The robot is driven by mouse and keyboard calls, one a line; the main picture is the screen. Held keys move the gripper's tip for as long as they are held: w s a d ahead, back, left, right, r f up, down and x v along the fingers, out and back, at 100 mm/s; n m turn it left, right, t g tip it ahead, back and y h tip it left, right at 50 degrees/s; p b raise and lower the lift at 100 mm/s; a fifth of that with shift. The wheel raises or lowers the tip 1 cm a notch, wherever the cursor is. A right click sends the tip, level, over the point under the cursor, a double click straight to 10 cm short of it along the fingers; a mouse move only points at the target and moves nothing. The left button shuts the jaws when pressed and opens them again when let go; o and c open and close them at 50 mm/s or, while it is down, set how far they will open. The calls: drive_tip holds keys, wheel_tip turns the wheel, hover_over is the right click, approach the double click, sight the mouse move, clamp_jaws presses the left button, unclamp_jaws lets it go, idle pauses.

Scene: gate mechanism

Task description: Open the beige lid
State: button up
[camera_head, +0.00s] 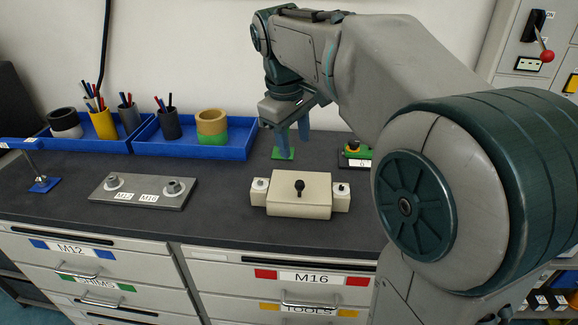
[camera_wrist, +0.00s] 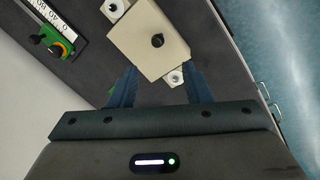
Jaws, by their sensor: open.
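The beige lid (camera_head: 312,186) tops a beige block near the front middle of the dark counter and looks closed. A black knob (camera_head: 299,188) stands at its middle, and a small side block with a pale nut sits at each end. In the wrist view the lid (camera_wrist: 138,52) lies just beyond the fingertips, with its knob (camera_wrist: 157,40) further off. My gripper (camera_head: 292,150) is above the counter behind the lid, apart from the knob. Its two blue fingers, also in the wrist view (camera_wrist: 160,76), are spread with nothing held between them.
A green piece (camera_head: 283,154) lies behind the lid, near my fingers. A green and black gauge (camera_head: 355,154) stands to the right. Blue trays (camera_head: 183,150) with cups are at the back left. A grey plate (camera_head: 143,203) with two bolts lies left; counter between is clear.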

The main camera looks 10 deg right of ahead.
sight(299, 182)
drive_tip(key=w+f, duration=0.1)
drive_tip(key=f, duration=0.3)
drive_tip(key=d+f, duration=0.1)
drive_tip(key=f, duration=0.3)
drive_tip(key=w+f+p, duration=0.1)
drive_tip(key=f, duration=0.4)
drive_tip(key=shift+w+d, duration=0.3)
drive_tip(key=shift+d, duration=0.1)
drive_tip(key=shift+c, duration=0.3)
clamp_jaws()
